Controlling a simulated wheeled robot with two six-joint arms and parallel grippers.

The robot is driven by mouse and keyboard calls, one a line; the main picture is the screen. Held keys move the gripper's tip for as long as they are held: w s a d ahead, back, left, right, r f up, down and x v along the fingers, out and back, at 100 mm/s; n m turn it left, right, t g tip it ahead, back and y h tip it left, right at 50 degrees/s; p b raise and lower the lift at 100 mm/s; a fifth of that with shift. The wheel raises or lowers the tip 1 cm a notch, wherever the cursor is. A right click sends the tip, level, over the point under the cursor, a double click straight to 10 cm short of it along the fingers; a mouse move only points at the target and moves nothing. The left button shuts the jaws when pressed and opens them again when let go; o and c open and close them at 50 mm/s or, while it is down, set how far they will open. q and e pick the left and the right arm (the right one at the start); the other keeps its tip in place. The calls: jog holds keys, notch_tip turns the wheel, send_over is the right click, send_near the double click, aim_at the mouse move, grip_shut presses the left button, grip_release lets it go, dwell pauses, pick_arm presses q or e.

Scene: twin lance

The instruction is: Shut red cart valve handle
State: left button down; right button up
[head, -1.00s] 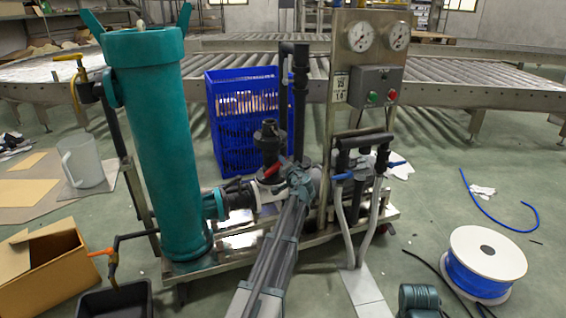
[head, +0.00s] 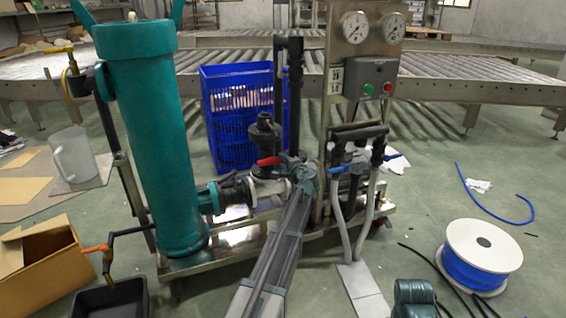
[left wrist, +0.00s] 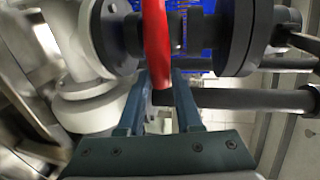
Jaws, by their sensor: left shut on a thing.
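The cart's red valve handle (head: 269,161) sits on a pale valve body (head: 268,188), below a black upright fitting. It lies nearly level in the head view. In the left wrist view the red handle (left wrist: 157,45) stands upright in the picture, in front of the valve's dark flanges. My left gripper (head: 303,172) is at the handle's right end. In the left wrist view my left gripper's fingers (left wrist: 160,105) reach up to the handle and are shut on it; the exact contact is partly hidden. My right gripper is not in view.
A teal cylinder (head: 150,140) stands left on the cart. A gauge panel (head: 365,60) and black pipes with a blue handle (head: 338,168) stand right. A blue crate (head: 225,125) is behind. A cable spool (head: 483,255) and a cardboard box (head: 45,270) lie on the floor.

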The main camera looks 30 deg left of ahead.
pick_arm(q)
jog(key=shift+s, duration=0.1)
dwell(0.3)
jog(key=c, duration=0.6)
grip_release()
jog(key=p+v, duration=0.2)
jog(key=v, duration=1.1)
jog(key=shift+d+p, duration=0.3)
jog(key=shift+p, duration=0.05)
jog(key=shift+s+r, duration=0.15)
jog(key=s+d+r+n+g+h+p, duration=0.15)
jog(key=s+d+g+h+p, duration=0.35)
jog(key=s+d+p, duration=0.8)
jog(key=s+d+r+n+g+h+p, duration=0.1)
jog(key=s+d+n+g+h+p, duration=0.4)
jog(key=s+d, duration=1.3)
notch_tip(320, 180, up, 37)
jog(key=s+m+p, duration=0.1)
jog(key=m+p, duration=0.1)
jog(key=p, duration=3.7)
jog(key=shift+a+g+h, duration=0.3)
jog(key=shift+a+h, duration=0.1)
